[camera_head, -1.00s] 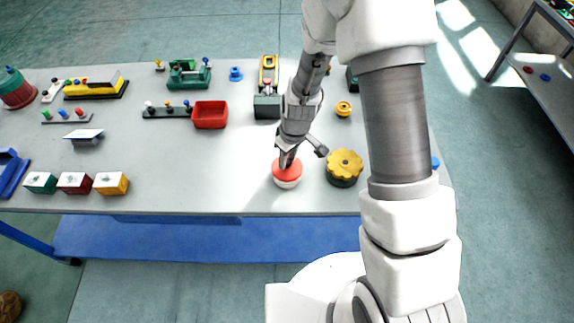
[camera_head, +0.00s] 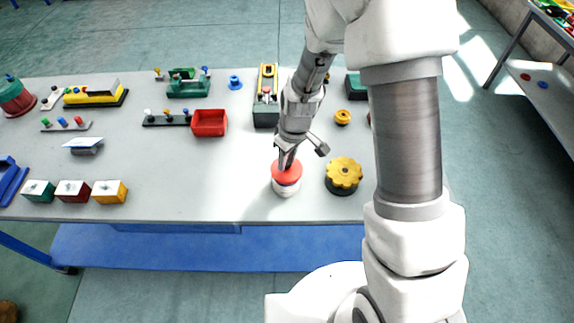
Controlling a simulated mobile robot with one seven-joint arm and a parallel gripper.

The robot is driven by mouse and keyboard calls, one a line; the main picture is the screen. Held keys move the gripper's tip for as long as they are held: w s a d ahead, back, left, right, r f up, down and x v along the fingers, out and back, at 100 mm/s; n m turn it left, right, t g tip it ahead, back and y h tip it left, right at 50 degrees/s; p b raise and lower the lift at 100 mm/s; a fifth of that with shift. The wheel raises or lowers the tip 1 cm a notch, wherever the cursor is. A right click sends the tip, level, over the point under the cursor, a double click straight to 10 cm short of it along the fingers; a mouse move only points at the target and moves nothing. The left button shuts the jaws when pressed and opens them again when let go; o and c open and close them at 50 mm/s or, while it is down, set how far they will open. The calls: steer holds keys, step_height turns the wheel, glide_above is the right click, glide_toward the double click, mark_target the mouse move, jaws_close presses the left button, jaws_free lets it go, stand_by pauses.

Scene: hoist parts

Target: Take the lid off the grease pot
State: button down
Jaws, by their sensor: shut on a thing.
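The grease pot (camera_head: 287,192) is a small white round pot near the front edge of the grey table. Its red lid (camera_head: 287,174) is above it, and a bluish patch shows between lid and pot. The lid looks slightly raised; whether it is fully clear of the rim is hard to tell. My gripper (camera_head: 286,163) points down from above and is shut on the red lid. The fingers hide part of the lid's top.
A yellow scalloped knob on a dark round base (camera_head: 343,174) stands close to the right of the pot. A red tray (camera_head: 209,122) and small coloured blocks (camera_head: 73,190) lie to the left. The table (camera_head: 200,185) is clear just left of the pot.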

steer(key=s+d+r+b, duration=0.1)
steer(key=s+d+r, duration=0.4)
steer(key=d, duration=0.5)
step_height(320, 180, up, 3)
steer(key=shift+d+f+b, duration=0.1)
steer(key=shift+d+b, duration=0.1)
steer(key=shift+b, duration=0.15)
steer(key=shift+f, duration=0.1)
